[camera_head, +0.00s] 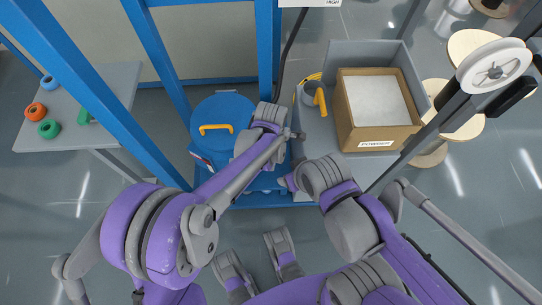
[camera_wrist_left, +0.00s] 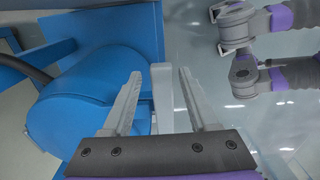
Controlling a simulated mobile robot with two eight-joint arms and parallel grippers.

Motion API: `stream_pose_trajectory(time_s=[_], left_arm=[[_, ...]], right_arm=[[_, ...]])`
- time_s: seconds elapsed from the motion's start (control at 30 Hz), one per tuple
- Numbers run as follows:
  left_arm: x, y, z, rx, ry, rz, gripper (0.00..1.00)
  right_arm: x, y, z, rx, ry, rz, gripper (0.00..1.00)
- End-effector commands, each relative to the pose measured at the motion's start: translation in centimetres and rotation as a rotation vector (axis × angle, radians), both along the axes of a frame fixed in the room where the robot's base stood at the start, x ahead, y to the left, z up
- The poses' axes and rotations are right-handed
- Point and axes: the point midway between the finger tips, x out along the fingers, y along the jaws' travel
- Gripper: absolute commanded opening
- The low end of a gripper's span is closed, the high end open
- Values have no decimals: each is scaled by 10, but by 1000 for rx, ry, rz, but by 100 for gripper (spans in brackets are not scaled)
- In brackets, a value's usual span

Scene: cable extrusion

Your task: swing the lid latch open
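The blue drum-shaped hopper (camera_head: 222,112) has a round blue lid with a yellow handle (camera_head: 215,129) and stands left of centre in the head view. My left gripper (camera_head: 294,135) is at the drum's right side. In the left wrist view my left gripper (camera_wrist_left: 157,80) is open, its two fingers apart. A light grey upright bar (camera_wrist_left: 162,100), which looks like the latch, shows between the fingers beside the blue body (camera_wrist_left: 90,90). I cannot tell whether it touches a finger. My right gripper (camera_head: 285,184) is low near the blue base; its fingers are too small to read.
Blue frame posts (camera_head: 265,50) stand behind. A side table (camera_head: 85,110) with coloured rolls is left. Spools (camera_head: 495,68) are far right.

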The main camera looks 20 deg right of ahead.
Motion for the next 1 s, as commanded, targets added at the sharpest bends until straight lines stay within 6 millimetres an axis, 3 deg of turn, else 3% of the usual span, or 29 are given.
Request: stream_pose_trajectory(time_s=[0.37, 0.8, 1.0], left_arm=[[-1, 0, 5, 0, 1, -2, 65], [-1, 0, 85, 0, 0, -3, 65], [-1, 0, 106, 0, 1, -2, 65]], right_arm=[[0, 0, 2, 0, -1, 0, 65], [0, 0, 21, 0, -7, 0, 65], [0, 0, 25, 0, -8, 0, 65]])
